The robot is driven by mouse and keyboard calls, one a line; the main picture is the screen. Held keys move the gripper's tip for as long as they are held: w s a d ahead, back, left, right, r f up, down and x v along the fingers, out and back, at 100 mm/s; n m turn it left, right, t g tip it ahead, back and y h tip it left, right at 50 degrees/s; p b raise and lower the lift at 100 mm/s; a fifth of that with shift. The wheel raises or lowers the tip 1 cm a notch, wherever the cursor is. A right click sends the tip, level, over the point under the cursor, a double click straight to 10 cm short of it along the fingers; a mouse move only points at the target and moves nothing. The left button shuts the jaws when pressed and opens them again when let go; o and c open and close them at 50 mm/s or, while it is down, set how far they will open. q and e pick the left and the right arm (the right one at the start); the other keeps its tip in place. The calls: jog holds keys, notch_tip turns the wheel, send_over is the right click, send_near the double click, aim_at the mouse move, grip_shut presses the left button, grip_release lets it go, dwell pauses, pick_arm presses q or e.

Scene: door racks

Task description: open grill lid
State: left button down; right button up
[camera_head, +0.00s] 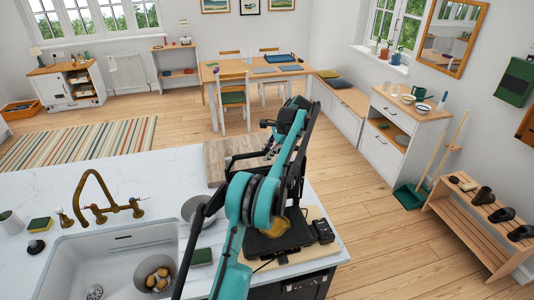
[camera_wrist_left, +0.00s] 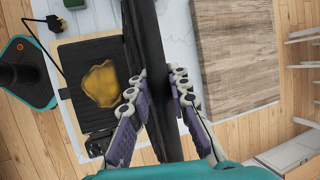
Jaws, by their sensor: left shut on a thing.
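The grill's black lower plate (camera_head: 290,240) lies on a wooden board on the white counter. A yellow-brown piece of food (camera_wrist_left: 103,83) lies on that plate in the left wrist view. The black lid (camera_wrist_left: 150,35) shows nearly edge-on there, standing up beside the plate. My left gripper (camera_wrist_left: 158,82) has its purple-grey fingers on either side of the lid and is shut on it. In the head view my teal left arm hides much of the lid and the gripper. My right gripper is not in view.
A sink (camera_head: 113,262) with a brass tap (camera_head: 98,200) is left of the grill. A wooden cutting board (camera_head: 231,156) lies behind the grill. A cable (camera_wrist_left: 46,48) runs by the grill. Open floor lies right of the counter.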

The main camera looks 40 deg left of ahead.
pick_arm(q)
jog(key=shift+w+a, duration=0.3)
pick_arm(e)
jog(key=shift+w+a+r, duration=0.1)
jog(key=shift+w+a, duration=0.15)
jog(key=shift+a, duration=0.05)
pick_arm(q)
jog(key=shift+r, duration=0.1)
jog(key=c, duration=1.4)
grip_release()
jog(key=shift+s+d, duration=0.1)
jog(key=shift+d, duration=0.05)
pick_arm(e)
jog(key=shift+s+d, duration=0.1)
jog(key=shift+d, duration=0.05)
pick_arm(q)
jog(key=shift+r, duration=0.1)
jog(key=shift+d+r, duration=0.15)
jog(key=shift+r, duration=0.2)
jog(key=v, duration=0.6)
jog(key=shift+d+r, duration=0.2)
jog(key=shift+r, duration=0.05)
